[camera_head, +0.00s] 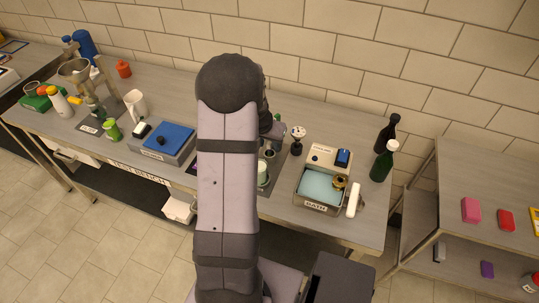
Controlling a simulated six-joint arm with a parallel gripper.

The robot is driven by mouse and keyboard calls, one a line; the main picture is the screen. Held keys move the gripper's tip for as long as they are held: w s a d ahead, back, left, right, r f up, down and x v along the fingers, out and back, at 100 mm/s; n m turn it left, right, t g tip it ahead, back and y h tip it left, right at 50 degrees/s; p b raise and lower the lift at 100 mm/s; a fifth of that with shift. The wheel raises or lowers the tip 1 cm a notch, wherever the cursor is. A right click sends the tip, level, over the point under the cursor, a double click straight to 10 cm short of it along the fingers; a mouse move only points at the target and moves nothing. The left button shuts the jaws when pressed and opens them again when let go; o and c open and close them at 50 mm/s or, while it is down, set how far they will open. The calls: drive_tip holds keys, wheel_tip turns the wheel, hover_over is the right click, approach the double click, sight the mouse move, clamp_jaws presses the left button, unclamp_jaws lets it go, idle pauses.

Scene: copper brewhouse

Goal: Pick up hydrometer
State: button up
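I cannot make out a hydrometer for certain. My own arm stands upright across the middle of the view and hides part of the bench (338,229). My gripper does not show; it seems to be behind the arm. Just right of the arm, a small pale green-rimmed container (263,175) and some small dark items are partly hidden. A dark-stemmed item with a pale speckled top (298,134) stands further right.
A cooling bath (318,208) with light blue water sits at the right, a white-handled item beside it. A blue-topped scale (166,138), white jug (135,104) and green container (112,130) are left. A side shelf (485,182) stands right.

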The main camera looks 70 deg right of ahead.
drive_tip(key=shift+x, duration=1.2)
drive_tip(key=shift+c, duration=0.6)
clamp_jaws()
drive_tip(key=shift+r, duration=0.15)
